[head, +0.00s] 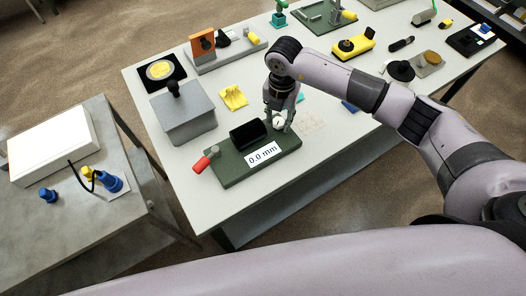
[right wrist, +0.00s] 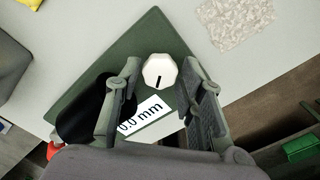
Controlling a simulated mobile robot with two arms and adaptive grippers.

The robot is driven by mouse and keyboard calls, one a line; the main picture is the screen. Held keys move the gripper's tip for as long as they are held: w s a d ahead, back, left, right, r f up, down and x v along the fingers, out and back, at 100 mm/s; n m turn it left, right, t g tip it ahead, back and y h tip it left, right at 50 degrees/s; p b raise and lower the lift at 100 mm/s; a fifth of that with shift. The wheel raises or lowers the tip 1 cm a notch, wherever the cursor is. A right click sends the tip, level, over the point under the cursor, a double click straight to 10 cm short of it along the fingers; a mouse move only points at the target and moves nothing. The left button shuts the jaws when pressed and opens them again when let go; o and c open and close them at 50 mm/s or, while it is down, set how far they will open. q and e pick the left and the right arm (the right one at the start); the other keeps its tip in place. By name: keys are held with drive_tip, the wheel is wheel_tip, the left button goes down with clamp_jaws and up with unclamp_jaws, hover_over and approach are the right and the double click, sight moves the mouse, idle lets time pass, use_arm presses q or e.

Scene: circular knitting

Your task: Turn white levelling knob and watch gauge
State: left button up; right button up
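The white levelling knob (right wrist: 160,71) sits on a dark green base (right wrist: 80,72). It has a dark mark on its top. In the head view the knob (head: 279,119) shows at the right part of the base. My right gripper (right wrist: 170,82) is open, with one finger on each side of the knob and a visible gap to each. The gauge label (right wrist: 143,118) reads 0.0 mm, and it also shows on the front of the base in the head view (head: 263,154). My left gripper is not in view.
A red-handled part (head: 203,163) sticks out at the base's left end. A grey block with a black knob (head: 183,118) stands behind left, and a yellow cloth (head: 233,97) lies behind. A pale mesh patch (right wrist: 236,20) lies beside the base.

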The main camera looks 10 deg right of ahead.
drive_tip(key=shift+r+p, duration=1.8)
drive_tip(key=shift+r, duration=1.2)
drive_tip(key=o, duration=0.3)
drive_tip(key=shift+f, duration=0.1)
wheel_tip(320, 180, up, 6)
drive_tip(key=p, duration=0.3)
drive_tip(key=shift+p, duration=0.4)
